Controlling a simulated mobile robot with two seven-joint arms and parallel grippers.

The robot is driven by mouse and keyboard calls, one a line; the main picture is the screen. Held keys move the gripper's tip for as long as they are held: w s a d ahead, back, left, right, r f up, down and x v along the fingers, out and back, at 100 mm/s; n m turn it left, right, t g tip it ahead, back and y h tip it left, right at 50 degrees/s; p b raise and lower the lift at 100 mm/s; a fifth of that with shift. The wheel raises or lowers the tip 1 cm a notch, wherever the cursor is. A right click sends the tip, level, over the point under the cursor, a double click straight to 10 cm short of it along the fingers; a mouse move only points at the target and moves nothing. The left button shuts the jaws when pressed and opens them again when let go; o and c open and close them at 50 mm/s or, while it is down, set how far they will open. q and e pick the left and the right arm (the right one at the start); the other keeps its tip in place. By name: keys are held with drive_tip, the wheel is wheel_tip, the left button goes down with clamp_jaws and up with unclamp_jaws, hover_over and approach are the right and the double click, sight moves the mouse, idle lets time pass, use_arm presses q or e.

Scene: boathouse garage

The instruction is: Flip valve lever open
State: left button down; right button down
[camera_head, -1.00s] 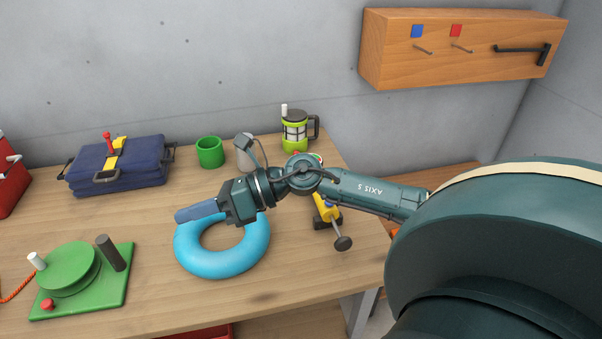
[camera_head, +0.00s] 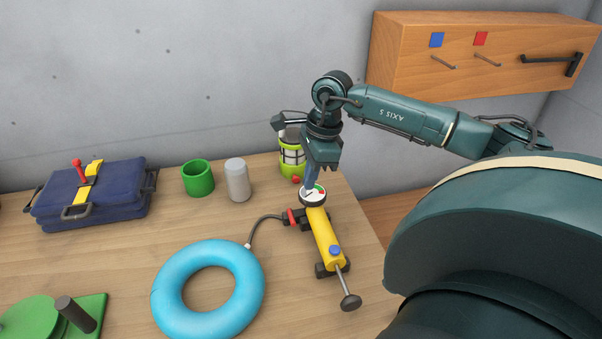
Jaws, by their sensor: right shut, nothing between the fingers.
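A yellow hand pump (camera_head: 324,237) lies on the workbench, with a round gauge (camera_head: 313,196) at its far end and a plunger handle at its near end. A small red part, seemingly the valve lever (camera_head: 292,218), sits where the grey hose meets the pump's left side; its exact position is too small to tell. The hose runs to a blue ring float (camera_head: 255,290). My right gripper (camera_head: 310,187) is shut and empty, pointing down at the gauge and partly overlapping it in the picture. I cannot tell whether it touches. My left gripper is out of view.
A green-yellow lantern (camera_head: 292,160) stands behind my right gripper. A grey cylinder (camera_head: 237,180), green cup (camera_head: 197,178) and navy bag (camera_head: 110,200) stand along the back. A wooden wall rack (camera_head: 400,50) hangs at upper right.

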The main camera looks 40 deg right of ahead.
sight(291, 219)
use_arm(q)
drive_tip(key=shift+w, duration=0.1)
use_arm(e)
drive_tip(key=shift+w+r, duration=0.1)
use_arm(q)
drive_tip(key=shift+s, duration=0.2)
use_arm(e)
drive_tip(key=f, duration=0.3)
drive_tip(key=a+f+p, duration=0.1)
drive_tip(key=f, duration=0.5)
drive_tip(key=shift+w+a, duration=0.3)
drive_tip(key=shift+w, duration=0.05)
drive_tip(key=shift+a+f, duration=0.1)
drive_tip(key=shift+f, duration=0.35)
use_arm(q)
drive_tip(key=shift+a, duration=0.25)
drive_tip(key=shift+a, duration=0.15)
use_arm(e)
drive_tip(key=shift+w+m, duration=0.1)
drive_tip(key=shift+m, duration=0.2)
